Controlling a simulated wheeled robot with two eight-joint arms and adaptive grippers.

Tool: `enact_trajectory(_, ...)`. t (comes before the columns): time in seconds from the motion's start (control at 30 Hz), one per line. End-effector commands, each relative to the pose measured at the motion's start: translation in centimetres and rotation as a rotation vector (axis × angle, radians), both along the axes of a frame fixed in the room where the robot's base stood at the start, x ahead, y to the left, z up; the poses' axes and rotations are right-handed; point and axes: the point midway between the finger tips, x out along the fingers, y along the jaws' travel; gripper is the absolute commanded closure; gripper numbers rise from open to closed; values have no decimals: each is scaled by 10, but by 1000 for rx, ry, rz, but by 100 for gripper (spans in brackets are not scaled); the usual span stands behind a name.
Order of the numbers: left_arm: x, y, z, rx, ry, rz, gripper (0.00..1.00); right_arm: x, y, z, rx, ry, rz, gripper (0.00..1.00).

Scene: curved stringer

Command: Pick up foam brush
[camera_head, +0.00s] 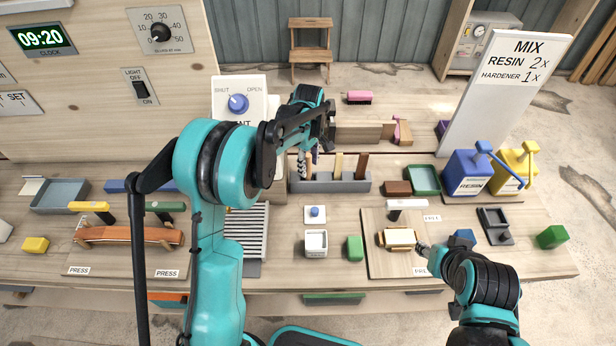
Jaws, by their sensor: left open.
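A grey rack (345,186) on the bench holds several upright tools with wooden handles. I cannot tell for certain which of them is the foam brush; their lower ends are hidden in the rack. My left gripper (306,166) is open and points down at the left end of the rack, close to a wooden handle there. My own arm partly covers this spot, so contact cannot be told.
A green tray (423,180), a blue resin jug (466,172) and a yellow jug (513,170) stand right of the rack. A white box (316,243) and green block (355,248) lie in front. A tall MIX sign (505,90) rises behind.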

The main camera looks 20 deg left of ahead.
Motion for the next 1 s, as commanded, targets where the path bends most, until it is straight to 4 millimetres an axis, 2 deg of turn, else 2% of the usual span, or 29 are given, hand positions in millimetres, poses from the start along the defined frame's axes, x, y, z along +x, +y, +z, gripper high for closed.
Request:
enact_trajectory(0.03, 2, 2, -11, 0, 0, 1, 56, 0, 0, -6, 0, 0, 0, 59)
enact_trajectory(0.2, 2, 3, -35, 0, 0, 0, 56, 0, 0, -13, 0, 0, 0, 59)
enact_trajectory(0.43, 2, 3, -37, 0, 0, 0, 56, 0, 0, -12, 0, 0, 0, 59)
enact_trajectory(0.47, 2, 3, -36, 0, 0, 0, 62, 0, 0, -12, 0, 0, 0, 59)
enact_trajectory(0.6, 2, 3, -36, 0, 0, 0, 98, 0, 0, -12, 0, 0, 0, 59)
enact_trajectory(1.0, 2, 3, -31, 0, 0, 0, 99, 0, 0, -10, 0, 0, 0, 59)
